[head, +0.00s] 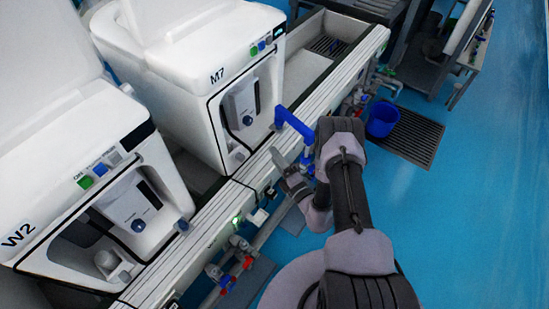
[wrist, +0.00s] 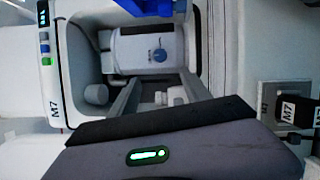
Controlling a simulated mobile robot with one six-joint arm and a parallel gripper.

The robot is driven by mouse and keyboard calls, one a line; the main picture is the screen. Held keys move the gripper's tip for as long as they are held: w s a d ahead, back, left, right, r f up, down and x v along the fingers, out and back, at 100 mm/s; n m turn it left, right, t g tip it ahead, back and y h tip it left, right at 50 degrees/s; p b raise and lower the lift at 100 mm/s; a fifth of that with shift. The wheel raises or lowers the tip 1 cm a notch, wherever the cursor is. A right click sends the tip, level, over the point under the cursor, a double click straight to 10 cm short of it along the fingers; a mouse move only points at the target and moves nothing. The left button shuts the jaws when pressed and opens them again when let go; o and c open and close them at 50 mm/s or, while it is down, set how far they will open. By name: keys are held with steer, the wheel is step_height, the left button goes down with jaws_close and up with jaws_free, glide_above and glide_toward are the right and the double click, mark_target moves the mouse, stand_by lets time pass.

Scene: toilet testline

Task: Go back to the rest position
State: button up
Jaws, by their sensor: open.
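My arm reaches in from the lower right in the head view. Its grey end, with my gripper (head: 286,174), is over the white rail in front of the machine marked M7 (head: 205,75). The gripper looks empty; its fingers are small and hard to make out. A bent blue piece (head: 296,126) shows beside the arm; I cannot tell whether it belongs to it. The wrist view faces the open front of M7 (wrist: 52,75), with its blue-knobbed white unit (wrist: 145,52). A grey body with a green light fills the bottom there. No rest position is marked.
A second machine, W2 (head: 75,165), stands at the left. The long white rail (head: 205,240) runs along both fronts, with pipes and valves below. A blue bucket (head: 382,119) stands by a floor grate (head: 410,137). The blue floor (head: 475,210) at the right is clear.

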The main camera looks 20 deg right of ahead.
steer(key=shift+w, duration=0.15)
steer(key=a+r+n+g+y, duration=0.4)
steer(key=a+r+n+y, duration=0.25)
steer(key=r, duration=0.45)
steer(key=a+r+n+g+y, duration=0.3)
steer(key=a+r+n+y, duration=0.2)
steer(key=a+r+n, duration=0.4)
steer(key=s+a+r+n+g+y, duration=0.1)
steer(key=s+a+r+n+g, duration=0.2)
steer(key=s+r+n+g, duration=0.4)
steer(key=s+r+n+g+h, duration=0.2)
steer(key=s+r+n+h, duration=0.2)
steer(key=s+n, duration=0.35)
steer(key=s+r+n+g+h, duration=0.35)
steer(key=s+n, duration=0.25)
steer(key=s, duration=0.2)
steer(key=s+d+r+n+t+h, duration=0.3)
steer(key=s+d+n+t+h, duration=0.2)
steer(key=d+n+t+h, duration=0.2)
steer(key=d+n, duration=0.2)
steer(key=d, duration=0.1)
steer(key=shift+s+d+h, duration=0.25)
steer(key=shift+h, duration=0.05)
